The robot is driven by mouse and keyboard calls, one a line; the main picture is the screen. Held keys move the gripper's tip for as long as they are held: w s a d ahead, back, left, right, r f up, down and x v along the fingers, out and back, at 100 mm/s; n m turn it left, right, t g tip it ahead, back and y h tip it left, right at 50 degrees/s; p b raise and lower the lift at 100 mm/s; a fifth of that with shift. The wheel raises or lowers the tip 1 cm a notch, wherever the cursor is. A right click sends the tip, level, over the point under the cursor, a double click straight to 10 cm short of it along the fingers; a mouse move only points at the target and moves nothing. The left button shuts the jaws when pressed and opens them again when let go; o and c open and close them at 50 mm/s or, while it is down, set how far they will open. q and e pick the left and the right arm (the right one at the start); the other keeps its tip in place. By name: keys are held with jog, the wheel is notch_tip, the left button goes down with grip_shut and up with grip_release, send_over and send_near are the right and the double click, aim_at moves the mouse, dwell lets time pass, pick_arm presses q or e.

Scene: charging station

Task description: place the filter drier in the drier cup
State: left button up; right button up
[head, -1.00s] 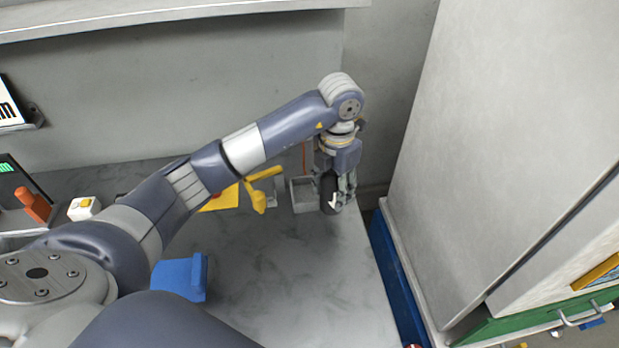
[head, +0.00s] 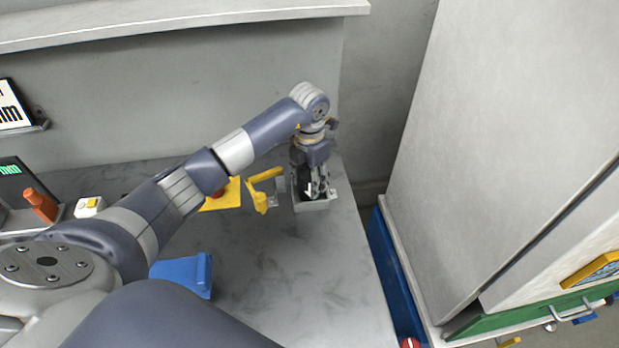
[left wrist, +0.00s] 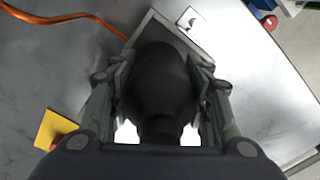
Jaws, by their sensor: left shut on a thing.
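The filter drier (left wrist: 160,85) is a dark, rounded cylinder between the fingers in the left wrist view. In the head view the drier (head: 308,187) shows as a dark body with a white arrow mark. My left gripper (left wrist: 160,100) is shut on it and points down. The drier cup (head: 314,205) is a grey square box near the right end of the worktop. The drier is at the cup's opening, its lower part hidden by the front wall. I cannot tell whether it touches the bottom. The cup's rim (left wrist: 194,38) surrounds the drier's far end in the left wrist view. My right gripper is not in view.
A yellow lever (head: 262,190) stands just left of the cup, by a yellow plate (head: 222,197). An orange hose (left wrist: 65,18) lies behind the cup. A blue block (head: 182,272) sits nearer the front. A tall grey cabinet (head: 480,120) stands to the right.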

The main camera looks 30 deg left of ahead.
pick_arm(q)
jog(key=shift+f, duration=0.2)
jog(key=o, duration=1.2)
jog(key=shift+c, duration=0.2)
jog(key=shift+o, duration=0.2)
jog(key=shift+r, duration=0.2)
notch_tip(320, 180, up, 12)
jog(key=shift+r+b, duration=0.1)
jog(key=shift+b, duration=1.1)
